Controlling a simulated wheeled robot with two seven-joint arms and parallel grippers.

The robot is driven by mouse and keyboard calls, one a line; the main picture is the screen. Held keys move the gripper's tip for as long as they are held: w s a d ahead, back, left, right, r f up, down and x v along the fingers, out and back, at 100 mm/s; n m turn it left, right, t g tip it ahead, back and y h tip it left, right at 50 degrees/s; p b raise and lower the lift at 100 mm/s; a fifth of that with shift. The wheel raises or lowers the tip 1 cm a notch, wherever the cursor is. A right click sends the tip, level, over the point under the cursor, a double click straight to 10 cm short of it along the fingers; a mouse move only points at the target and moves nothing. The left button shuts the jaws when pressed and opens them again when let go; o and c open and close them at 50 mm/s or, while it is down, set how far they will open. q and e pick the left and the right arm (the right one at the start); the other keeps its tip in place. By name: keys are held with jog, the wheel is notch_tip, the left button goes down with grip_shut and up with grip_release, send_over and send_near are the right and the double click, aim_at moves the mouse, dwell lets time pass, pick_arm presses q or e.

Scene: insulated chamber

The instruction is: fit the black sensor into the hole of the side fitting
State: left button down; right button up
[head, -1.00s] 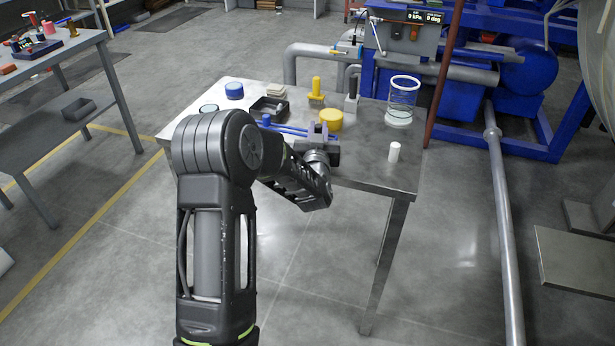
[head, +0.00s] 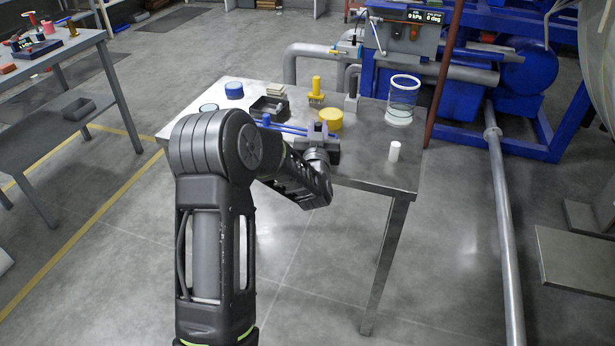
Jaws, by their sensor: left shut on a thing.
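My left gripper (head: 318,137) is over the near part of the metal table, with its arm coming in from below. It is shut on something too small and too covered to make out. I cannot pick out the black sensor for certain. Two blue rods (head: 285,127) run left from beside the fingers; I cannot tell whether they touch them. A pipe with small blue and orange parts (head: 345,48) is on the blue machine behind the table; I cannot tell if this is the side fitting, and no hole shows. My right gripper is out of view.
The table (head: 372,165) also carries a black tray (head: 268,108), a yellow-handled piece (head: 316,86), a yellow disc (head: 331,118), a blue-lidded tub (head: 234,90), a glass jar (head: 402,100), a white cylinder (head: 394,151) and a grey block (head: 351,103). A red post (head: 441,75) stands at the right.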

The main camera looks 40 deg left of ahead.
aim_at(319, 124)
pick_arm(q)
jog(key=shift+r, duration=0.25)
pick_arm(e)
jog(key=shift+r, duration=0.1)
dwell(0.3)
pick_arm(q)
jog(key=shift+r+p, duration=1.5)
jog(key=shift+r, duration=1.15)
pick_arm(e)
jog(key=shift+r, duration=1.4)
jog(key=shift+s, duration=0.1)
